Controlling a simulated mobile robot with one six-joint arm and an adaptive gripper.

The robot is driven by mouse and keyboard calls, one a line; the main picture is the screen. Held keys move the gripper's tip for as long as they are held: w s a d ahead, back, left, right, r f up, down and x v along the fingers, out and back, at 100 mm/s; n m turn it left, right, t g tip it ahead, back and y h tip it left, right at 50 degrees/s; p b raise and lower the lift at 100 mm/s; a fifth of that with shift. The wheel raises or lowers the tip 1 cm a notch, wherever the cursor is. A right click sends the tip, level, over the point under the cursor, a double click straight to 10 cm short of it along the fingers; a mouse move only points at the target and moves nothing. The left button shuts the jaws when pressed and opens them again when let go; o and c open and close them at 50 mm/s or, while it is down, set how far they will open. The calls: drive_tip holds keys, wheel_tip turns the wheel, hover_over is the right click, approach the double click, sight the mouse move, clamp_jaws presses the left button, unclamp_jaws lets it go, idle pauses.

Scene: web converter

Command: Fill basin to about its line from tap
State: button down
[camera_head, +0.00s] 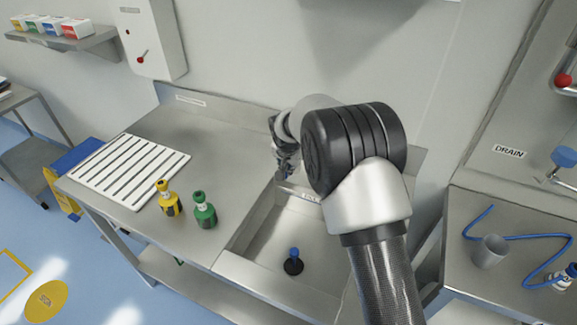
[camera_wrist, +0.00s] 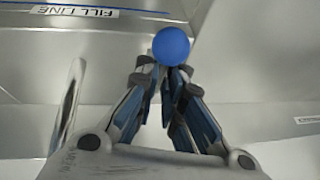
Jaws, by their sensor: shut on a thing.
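The steel basin (camera_head: 322,238) is sunk in the counter in the head view, with no water clearly visible in it. A black plug with a blue knob (camera_head: 294,262) is on its floor. The FILL LINE label (camera_wrist: 62,12) and a blue line show at the wrist view's upper left. My gripper (camera_head: 285,160) is at the basin's back edge, partly hidden by my arm. In the wrist view my gripper (camera_wrist: 165,75) is shut on a round blue knob (camera_wrist: 171,46), apparently the tap's handle. A curved metal pipe (camera_wrist: 72,100), perhaps the spout, stands left of the fingers.
A yellow bottle (camera_head: 168,198) and a green bottle (camera_head: 204,210) stand on the counter left of the basin, beside a white slatted rack (camera_head: 130,168). A second bench at right holds a grey cup (camera_head: 490,251) and a blue hose (camera_head: 480,222).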

drive_tip(key=shift+s+a+f, duration=0.1)
drive_tip(key=shift+s+f, duration=0.05)
drive_tip(key=shift+a+f+m+b, duration=0.2)
drive_tip(key=shift+a+m+b, duration=0.25)
drive_tip(key=shift+b, duration=0.4)
drive_tip(key=shift+w+a+r+m+g+h+b, duration=0.1)
drive_tip(key=shift+w+a+m+h+b, duration=0.2)
drive_tip(key=shift+m, duration=0.5)
drive_tip(key=shift+w+a+m+g+h+b, duration=0.1)
drive_tip(key=shift+w+a+m+h+b, duration=0.15)
drive_tip(key=shift+a+m+h, duration=0.35)
drive_tip(key=shift+w+a+r+m+g+h+b, duration=0.15)
drive_tip(key=shift+w+m+h+b, duration=0.1)
drive_tip(key=shift+m, duration=0.7)
drive_tip(key=shift+f, duration=0.1)
drive_tip(key=c, duration=1.9)
unclamp_jaws()
drive_tip(key=shift+c, duration=0.2)
drive_tip(key=shift+o, duration=1.1)
drive_tip(key=shift+a, duration=0.15)
